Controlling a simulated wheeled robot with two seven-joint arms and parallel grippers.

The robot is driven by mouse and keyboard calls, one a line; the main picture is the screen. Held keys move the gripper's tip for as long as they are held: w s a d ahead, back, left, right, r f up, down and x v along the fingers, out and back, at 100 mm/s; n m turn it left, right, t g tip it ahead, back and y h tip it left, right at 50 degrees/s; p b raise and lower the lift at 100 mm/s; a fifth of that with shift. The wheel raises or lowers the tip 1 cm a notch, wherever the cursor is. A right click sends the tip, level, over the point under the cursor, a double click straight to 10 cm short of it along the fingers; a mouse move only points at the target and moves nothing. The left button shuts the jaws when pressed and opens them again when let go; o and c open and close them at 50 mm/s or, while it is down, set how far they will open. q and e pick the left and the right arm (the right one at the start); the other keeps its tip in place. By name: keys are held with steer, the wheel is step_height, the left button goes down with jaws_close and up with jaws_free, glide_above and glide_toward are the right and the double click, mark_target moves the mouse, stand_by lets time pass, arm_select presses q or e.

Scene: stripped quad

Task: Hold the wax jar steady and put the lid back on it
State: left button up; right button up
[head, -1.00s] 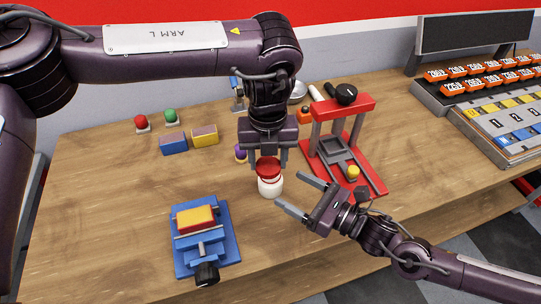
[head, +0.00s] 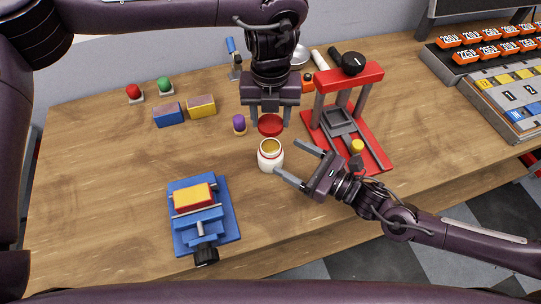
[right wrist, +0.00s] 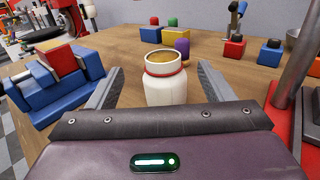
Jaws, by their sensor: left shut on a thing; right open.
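The white wax jar (head: 270,161) stands upright on the bench, mouth open, with yellowish wax inside and a red band at the neck. It also shows in the right wrist view (right wrist: 165,90), centred between my finger lines. My left gripper (head: 271,120) is shut on the red lid (head: 270,126), held level above and behind the jar in the head view, clear of its mouth. My right gripper (head: 287,158) is open, its fingers pointing at the jar from the right. I cannot tell whether the fingertips overlap the jar's sides; no grip shows.
A red press (head: 347,110) stands close on the right, behind my right gripper. A blue vise (head: 203,236) with a yellow-and-red block is at front left. A purple-topped piece (head: 239,124) stands behind the jar.

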arm_select(q)
steer(key=shift+s+r, duration=0.1)
steer(key=shift+s, duration=0.05)
arm_select(e)
steer(key=f, duration=0.3)
steer(key=shift+s+f, duration=0.2)
steer(key=shift+f, duration=0.15)
steer(key=x, duration=0.6)
steer(key=shift+w, duration=0.15)
steer(key=shift+w+a, duration=0.35)
steer(key=shift+a, duration=0.3)
steer(key=c, duration=1.3)
arm_select(q)
glide_above(270, 147)
steer(key=shift+f, duration=2.55)
arm_select(e)
steer(key=shift+o, duration=0.2)
arm_select(q)
steer(key=shift+f, duration=0.9)
steer(key=shift+f, duration=0.55)
arm_select(e)
steer(key=shift+r, duration=0.1)
